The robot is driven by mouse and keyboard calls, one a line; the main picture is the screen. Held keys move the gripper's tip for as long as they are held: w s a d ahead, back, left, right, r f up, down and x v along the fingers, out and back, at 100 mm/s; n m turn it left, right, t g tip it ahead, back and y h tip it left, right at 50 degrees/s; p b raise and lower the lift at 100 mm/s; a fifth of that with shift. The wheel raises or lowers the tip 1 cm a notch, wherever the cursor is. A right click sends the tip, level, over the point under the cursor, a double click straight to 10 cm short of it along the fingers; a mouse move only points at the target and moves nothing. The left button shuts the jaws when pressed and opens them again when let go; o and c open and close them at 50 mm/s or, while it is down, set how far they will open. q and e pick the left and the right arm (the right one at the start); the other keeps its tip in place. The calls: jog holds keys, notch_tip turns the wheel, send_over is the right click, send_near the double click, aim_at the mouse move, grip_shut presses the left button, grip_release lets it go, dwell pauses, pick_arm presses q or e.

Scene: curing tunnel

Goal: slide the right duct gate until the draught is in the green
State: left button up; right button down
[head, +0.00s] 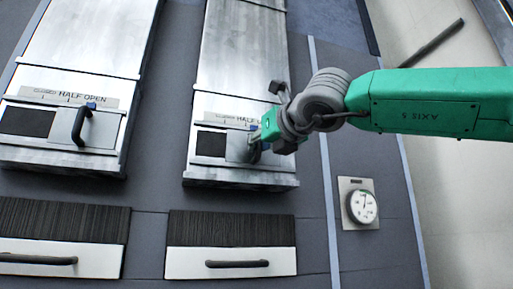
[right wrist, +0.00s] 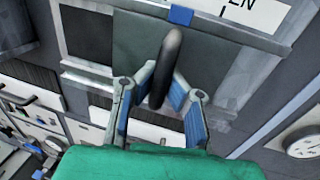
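The right duct (head: 240,60) has a sliding gate with a dark square opening (head: 211,144) left of its plate. In the right wrist view the gate's dark upright handle (right wrist: 170,62) stands between the two blue-padded fingers of my right gripper (right wrist: 158,108). The fingers are apart, with gaps visible beside the handle. A blue marker (right wrist: 180,15) sits at the plate's top edge. The round draught gauge (head: 362,206) is right of the duct; its reading is too small to tell. My left gripper is not seen.
The left duct (head: 88,38) has a similar gate with a black handle (head: 81,125), labelled "HALF OPEN". Below are two pale drawer fronts with dark handles (head: 237,264). The gauge also shows in the right wrist view (right wrist: 303,142). Wall around the gauge is clear.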

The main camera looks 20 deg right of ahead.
jog(key=c, duration=1.6)
grip_release()
jog(key=shift+d+r, duration=0.1)
jog(key=shift+d, duration=0.25)
jog(key=shift+o, duration=0.2)
jog(key=shift+a, duration=0.15)
jog(key=shift+s, duration=0.2)
jog(key=v, duration=1.1)
jog(key=shift+s, duration=0.35)
jog(key=shift+w, duration=0.1)
